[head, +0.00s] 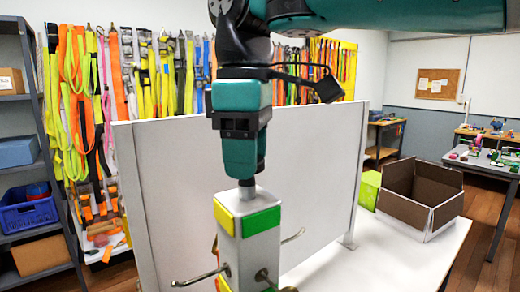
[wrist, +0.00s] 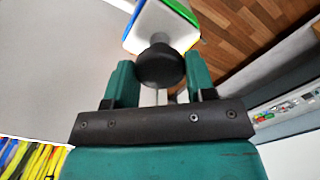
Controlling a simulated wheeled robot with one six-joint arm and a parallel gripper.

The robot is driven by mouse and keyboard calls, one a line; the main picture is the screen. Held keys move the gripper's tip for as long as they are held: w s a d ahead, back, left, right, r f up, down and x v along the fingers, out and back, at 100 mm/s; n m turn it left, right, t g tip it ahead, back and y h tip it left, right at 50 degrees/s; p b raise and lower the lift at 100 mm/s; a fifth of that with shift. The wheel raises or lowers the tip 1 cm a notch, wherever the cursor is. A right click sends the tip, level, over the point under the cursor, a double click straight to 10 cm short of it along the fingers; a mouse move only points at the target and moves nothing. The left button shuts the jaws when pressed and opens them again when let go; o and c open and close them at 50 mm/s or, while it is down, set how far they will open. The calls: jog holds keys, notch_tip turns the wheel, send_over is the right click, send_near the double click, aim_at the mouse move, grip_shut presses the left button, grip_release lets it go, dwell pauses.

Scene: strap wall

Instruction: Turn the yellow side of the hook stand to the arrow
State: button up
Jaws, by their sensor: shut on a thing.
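The hook stand (head: 248,250) is a pale upright square column with metal hooks low on its sides. In the head view a yellow patch (head: 223,217) is on its left visible face and a green patch (head: 261,221) on its right visible face. My gripper (head: 246,178) points straight down over the column's top, shut on its knob (head: 247,190). In the wrist view the dark round knob (wrist: 160,67) sits between the fingers of my gripper (wrist: 160,80), with blue, green and yellow edges around the stand's top (wrist: 160,25). I see no arrow; the stand's foot is cut off.
A white upright panel (head: 165,170) stands close behind the stand. An open cardboard box (head: 420,200) and a lime-green box (head: 369,190) are at the right of the white table (head: 385,255). Straps hang on the back wall, and a shelf (head: 15,135) is at left.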

jog(key=shift+n, duration=0.6)
jog(key=o, duration=1.3)
jog(key=shift+c, duration=0.2)
notch_tip(320, 180, up, 18)
jog(key=p, duration=1.7)
jog(key=shift+f, duration=0.25)
